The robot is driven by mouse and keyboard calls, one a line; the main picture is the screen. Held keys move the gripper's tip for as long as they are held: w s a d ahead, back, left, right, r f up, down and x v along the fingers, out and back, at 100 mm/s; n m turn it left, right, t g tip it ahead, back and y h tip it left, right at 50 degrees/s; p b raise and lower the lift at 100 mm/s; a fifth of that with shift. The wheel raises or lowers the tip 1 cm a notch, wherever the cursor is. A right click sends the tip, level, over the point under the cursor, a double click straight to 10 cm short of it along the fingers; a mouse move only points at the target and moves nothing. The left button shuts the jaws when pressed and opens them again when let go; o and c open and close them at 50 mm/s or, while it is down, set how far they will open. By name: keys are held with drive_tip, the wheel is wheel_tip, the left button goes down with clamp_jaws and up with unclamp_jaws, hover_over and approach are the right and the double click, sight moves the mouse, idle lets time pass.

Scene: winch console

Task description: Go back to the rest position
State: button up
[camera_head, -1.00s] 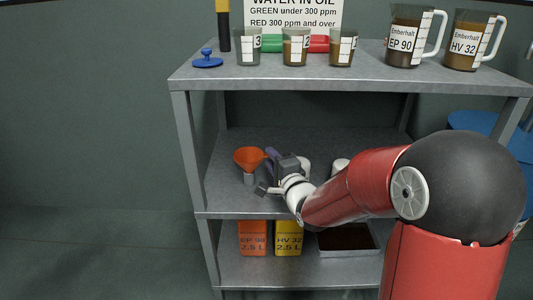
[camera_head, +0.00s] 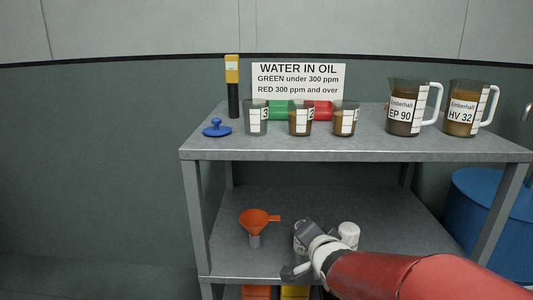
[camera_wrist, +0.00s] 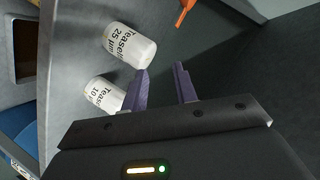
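My gripper (camera_wrist: 160,80) is open, its two purple fingers apart with nothing between them in the wrist view. In the head view my wrist and gripper (camera_head: 305,250) are at the front of the middle shelf (camera_head: 385,212), right of the orange funnel (camera_head: 258,222). The fingers cannot be made out there. Two white filter cans are near the gripper: one marked 25 µm (camera_wrist: 130,45) and one marked 10 µm (camera_wrist: 103,94). The left finger overlaps part of the view of the cans. One white can (camera_head: 348,235) stands right of my gripper in the head view.
The top shelf (camera_head: 365,148) holds a blue lid (camera_head: 216,129), a yellow-black tester (camera_head: 232,85), several sample beakers (camera_head: 300,120) and two oil jugs (camera_head: 407,108). Orange and yellow containers (camera_head: 256,292) sit below. A blue drum (camera_head: 485,215) stands right. The left side is clear.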

drive_tip(key=s+d+r+n+g+p, duration=0.1)
drive_tip(key=s+n+g, duration=0.1)
drive_tip(key=s, duration=0.6)
drive_tip(key=s+d+r+n+g+h+p, duration=0.1)
drive_tip(key=s+d+n+g+p, duration=0.1)
drive_tip(key=s, duration=0.6)
drive_tip(key=s+d+r+n+g+p, duration=0.1)
drive_tip(key=s+d+r+n+g, duration=0.1)
drive_tip(key=s, duration=0.6)
drive_tip(key=n+g, duration=0.1)
drive_tip(key=n, duration=0.1)
drive_tip(key=shift+s+n+g+h, duration=0.15)
drive_tip(key=shift+n+g+h, duration=0.25)
drive_tip(key=shift+r, duration=0.1)
